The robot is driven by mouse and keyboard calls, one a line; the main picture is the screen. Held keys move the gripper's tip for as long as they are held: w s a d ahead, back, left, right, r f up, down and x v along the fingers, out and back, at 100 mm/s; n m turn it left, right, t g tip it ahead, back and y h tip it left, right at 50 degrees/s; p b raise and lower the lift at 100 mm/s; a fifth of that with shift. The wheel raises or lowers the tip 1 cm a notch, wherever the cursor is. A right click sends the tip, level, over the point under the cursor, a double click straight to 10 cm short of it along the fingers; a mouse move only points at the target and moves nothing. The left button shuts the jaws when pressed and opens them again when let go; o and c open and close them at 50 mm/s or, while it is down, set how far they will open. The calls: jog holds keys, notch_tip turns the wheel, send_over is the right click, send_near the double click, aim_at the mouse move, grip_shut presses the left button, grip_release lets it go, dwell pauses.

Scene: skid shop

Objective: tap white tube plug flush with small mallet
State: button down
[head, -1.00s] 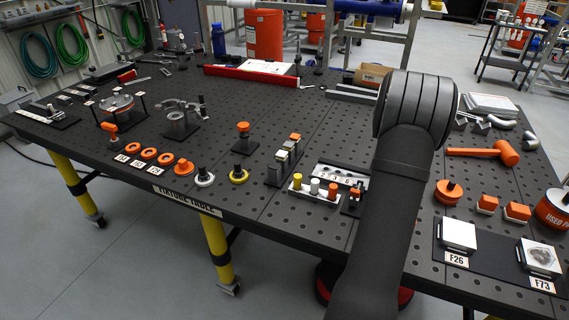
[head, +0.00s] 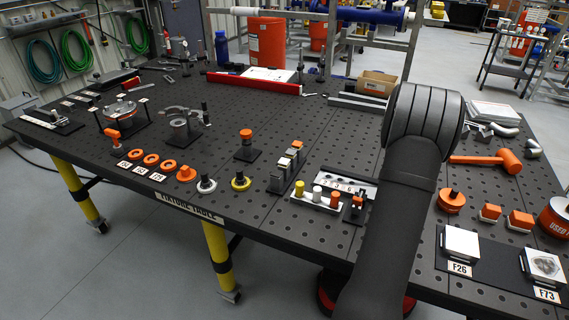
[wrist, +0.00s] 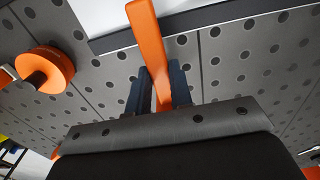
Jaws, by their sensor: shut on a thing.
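The white tube plug (head: 317,193) stands in a pale rack near the table's front edge, between a yellow plug (head: 299,188) and an orange plug (head: 334,196). How far it sticks out is hard to tell. An orange mallet (head: 508,160) lies on the table at the right, its handle pointing left toward my arm. In the wrist view my gripper (wrist: 165,92) is shut on an orange bar (wrist: 148,40), which looks like the mallet's handle. My gripper is hidden behind my arm in the head view.
A black mat (head: 487,262) with labelled blocks is at the front right.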

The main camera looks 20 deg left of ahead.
jog(key=shift+a+r, duration=0.1)
dwell(0.4)
jog(key=s+a+r, duration=0.3)
jog(key=s+a, duration=0.3)
jog(key=a, duration=0.5)
jog(key=s+a+r, duration=0.3)
jog(key=s+a, duration=0.3)
jog(key=a, duration=0.5)
jog(key=s+a+r, duration=0.3)
jog(key=s+a, duration=0.3)
jog(key=a, duration=0.4)
jog(key=shift+a, duration=0.4)
jog(key=shift+f, duration=0.4)
jog(key=shift+f, duration=1.8)
jog(key=shift+r, duration=0.1)
jog(key=shift+r, duration=1.5)
